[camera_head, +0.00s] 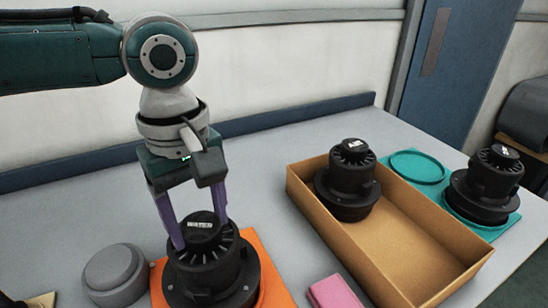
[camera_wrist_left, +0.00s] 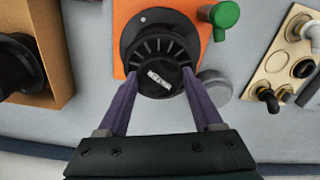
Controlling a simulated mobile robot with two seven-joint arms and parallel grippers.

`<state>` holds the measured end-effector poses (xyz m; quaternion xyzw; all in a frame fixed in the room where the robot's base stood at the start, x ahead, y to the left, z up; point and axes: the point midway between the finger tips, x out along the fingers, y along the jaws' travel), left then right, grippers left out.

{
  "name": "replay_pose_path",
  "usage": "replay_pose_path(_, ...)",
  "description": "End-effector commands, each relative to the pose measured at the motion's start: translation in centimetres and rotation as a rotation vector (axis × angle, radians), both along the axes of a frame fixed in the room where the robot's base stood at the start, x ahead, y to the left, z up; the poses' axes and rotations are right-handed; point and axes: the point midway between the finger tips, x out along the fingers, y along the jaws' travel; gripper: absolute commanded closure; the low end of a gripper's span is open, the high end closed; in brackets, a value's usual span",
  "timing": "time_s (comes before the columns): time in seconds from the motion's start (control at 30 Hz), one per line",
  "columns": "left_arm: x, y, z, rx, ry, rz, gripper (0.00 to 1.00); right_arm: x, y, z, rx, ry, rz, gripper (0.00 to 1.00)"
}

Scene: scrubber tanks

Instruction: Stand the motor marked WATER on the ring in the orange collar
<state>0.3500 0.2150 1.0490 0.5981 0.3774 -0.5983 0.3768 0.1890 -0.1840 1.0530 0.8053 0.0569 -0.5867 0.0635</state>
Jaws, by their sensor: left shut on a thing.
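The black motor marked WATER (camera_head: 212,275) is upright over the orange collar (camera_head: 268,262), which shows around its flange. The wrist view also shows the motor (camera_wrist_left: 152,45) over the orange sheet (camera_wrist_left: 122,12). My left gripper (camera_head: 199,232) comes from above, its two purple fingers shut on either side of the motor's top. The fingers also show in the left wrist view (camera_wrist_left: 157,92). The ring is hidden under the motor, and I cannot tell whether the motor rests fully on it. My right gripper is not in view.
A cardboard box (camera_head: 325,232) holds another black motor (camera_head: 347,180). Behind it a teal plate (camera_head: 495,228) has an empty ring (camera_head: 418,166) and a third motor (camera_head: 486,185). A grey cap (camera_head: 115,273), a pink block (camera_head: 334,293) and a green fitting (camera_wrist_left: 223,16) are near the collar.

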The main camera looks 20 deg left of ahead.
Motion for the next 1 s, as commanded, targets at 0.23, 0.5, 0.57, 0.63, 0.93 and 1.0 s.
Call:
replay_pose_path(0.23,0.16,-0.03,0.21,-0.001,-0.005,0.000,0.26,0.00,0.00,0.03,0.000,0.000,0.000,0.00)
replay_pose_path(0.5,0.07,0.00,0.10,0.000,-0.002,0.000,0.00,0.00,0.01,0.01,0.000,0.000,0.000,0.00)
replay_pose_path(0.57,0.06,0.01,0.08,0.000,-0.002,0.000,0.00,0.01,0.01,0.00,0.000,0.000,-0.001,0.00)
replay_pose_path(0.63,0.04,0.01,0.06,0.000,-0.001,0.000,0.00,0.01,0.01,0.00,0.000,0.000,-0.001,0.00)
replay_pose_path(0.93,-0.03,0.03,-0.04,0.001,0.000,0.000,0.00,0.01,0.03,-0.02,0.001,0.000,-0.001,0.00)
replay_pose_path(1.0,-0.02,0.02,-0.02,0.001,0.000,0.000,0.00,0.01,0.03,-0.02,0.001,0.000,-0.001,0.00)
